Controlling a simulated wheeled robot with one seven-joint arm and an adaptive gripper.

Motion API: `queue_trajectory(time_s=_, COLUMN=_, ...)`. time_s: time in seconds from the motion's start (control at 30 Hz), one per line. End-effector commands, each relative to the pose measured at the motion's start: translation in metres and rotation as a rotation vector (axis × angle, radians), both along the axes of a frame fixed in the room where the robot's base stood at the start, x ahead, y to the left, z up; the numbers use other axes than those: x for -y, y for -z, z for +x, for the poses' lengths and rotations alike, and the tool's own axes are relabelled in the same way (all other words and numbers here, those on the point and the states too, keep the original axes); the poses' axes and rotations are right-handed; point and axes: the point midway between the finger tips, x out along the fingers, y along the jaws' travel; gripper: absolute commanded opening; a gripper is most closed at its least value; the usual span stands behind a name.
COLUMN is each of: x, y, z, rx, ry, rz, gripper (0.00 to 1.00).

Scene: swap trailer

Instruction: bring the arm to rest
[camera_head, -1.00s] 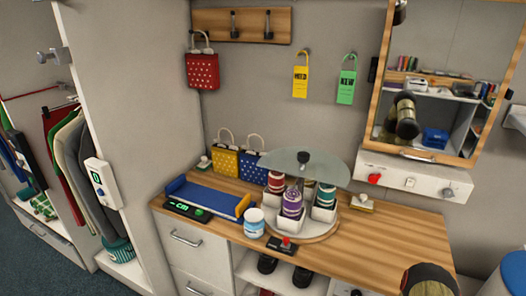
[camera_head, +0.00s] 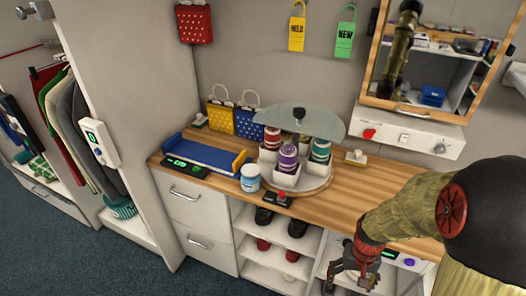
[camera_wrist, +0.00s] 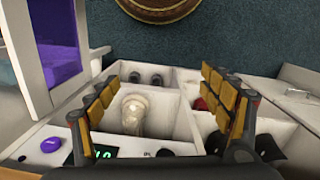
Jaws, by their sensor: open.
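My arm (camera_head: 395,210) reaches in from the right in the head view, over the front edge of the wooden worktop (camera_head: 400,180). My gripper (camera_head: 350,277) points down in front of the white shelving. In the wrist view my gripper (camera_wrist: 165,100) has its two yellow-padded fingers wide apart, with nothing held between them. Below and beyond the fingers are open white compartments. One holds a pale rounded object (camera_wrist: 135,112), seen between the fingers and apart from them.
A glass-topped carousel with jars (camera_head: 290,160), a white jar (camera_head: 250,178), a blue tray (camera_head: 205,154) and two dotted bags stand on the worktop. Dark and red shoes (camera_head: 297,228) sit on the shelves. Open carpet (camera_head: 110,265) lies at lower left.

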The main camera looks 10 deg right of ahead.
Motion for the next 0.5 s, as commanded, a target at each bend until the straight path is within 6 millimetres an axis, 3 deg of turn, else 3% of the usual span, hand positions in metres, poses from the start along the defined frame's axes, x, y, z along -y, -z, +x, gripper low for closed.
queue_trajectory(time_s=0.03, x=-0.010, y=-0.031, z=-0.001, rx=0.014, ry=-0.024, rz=-0.005, gripper=0.80)
queue_trajectory(time_s=0.2, x=-0.045, y=-0.113, z=-0.018, rx=0.054, ry=-0.098, rz=-0.015, gripper=0.80)
queue_trajectory(time_s=0.5, x=-0.095, y=-0.234, z=-0.034, rx=0.320, ry=-0.246, rz=-0.072, gripper=0.80)
